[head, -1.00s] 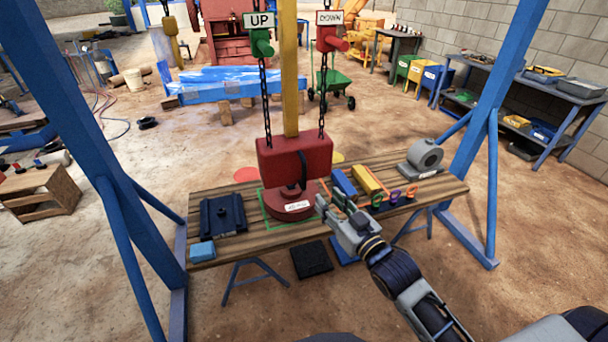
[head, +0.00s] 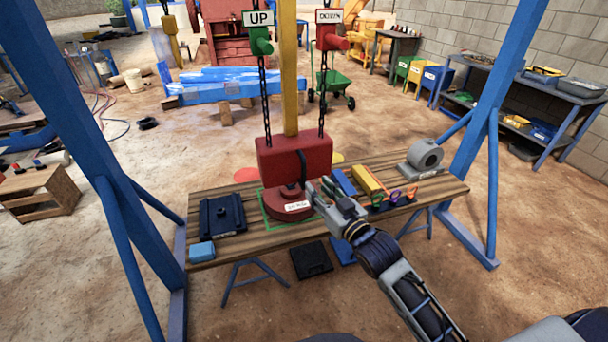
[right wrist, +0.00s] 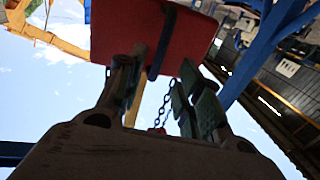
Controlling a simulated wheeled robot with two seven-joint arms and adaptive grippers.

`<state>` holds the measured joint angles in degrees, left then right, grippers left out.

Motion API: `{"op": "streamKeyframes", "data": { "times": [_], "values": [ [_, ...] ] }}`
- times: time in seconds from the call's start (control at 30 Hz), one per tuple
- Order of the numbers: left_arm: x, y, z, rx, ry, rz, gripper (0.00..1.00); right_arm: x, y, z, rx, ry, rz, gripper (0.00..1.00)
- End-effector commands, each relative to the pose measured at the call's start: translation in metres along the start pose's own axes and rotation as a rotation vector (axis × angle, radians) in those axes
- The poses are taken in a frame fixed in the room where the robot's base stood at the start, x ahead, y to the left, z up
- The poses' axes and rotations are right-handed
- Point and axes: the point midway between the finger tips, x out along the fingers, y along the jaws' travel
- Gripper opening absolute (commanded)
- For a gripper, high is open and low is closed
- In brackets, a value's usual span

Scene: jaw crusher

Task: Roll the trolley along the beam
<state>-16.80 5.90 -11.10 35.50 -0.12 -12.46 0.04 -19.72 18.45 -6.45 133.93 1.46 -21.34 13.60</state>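A red block (head: 294,158) hangs over the wooden table, with a yellow upright bar (head: 289,70) and chains running above it. A black hook or strap shows on its front. A round red labelled piece (head: 287,204) is below it in a green outline. I cannot tell which part is the trolley. My right gripper (head: 318,190) is just right of the round piece, close below the block. In the right wrist view the red block (right wrist: 190,30) fills the top, and the fingers of my right gripper (right wrist: 160,95) stand apart, with a chain behind the gap. My left gripper is not in view.
Blue frame legs (head: 490,120) stand at both sides. The wooden table (head: 240,245) holds a dark blue plate (head: 222,215), a light blue block (head: 201,251), coloured tools (head: 368,181) and a grey part (head: 425,157). UP (head: 259,19) and DOWN (head: 329,17) signs hang above.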

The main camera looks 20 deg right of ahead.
Motion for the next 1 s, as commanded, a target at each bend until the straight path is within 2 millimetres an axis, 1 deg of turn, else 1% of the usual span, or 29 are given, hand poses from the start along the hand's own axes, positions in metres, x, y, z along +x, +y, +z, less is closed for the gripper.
{"op": "streamKeyframes", "data": {
  "times": [1.0],
  "values": [
    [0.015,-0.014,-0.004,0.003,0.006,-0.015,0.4,0.068,0.0,0.0,0.0,0.001,0.0,0.35]
  ]
}}
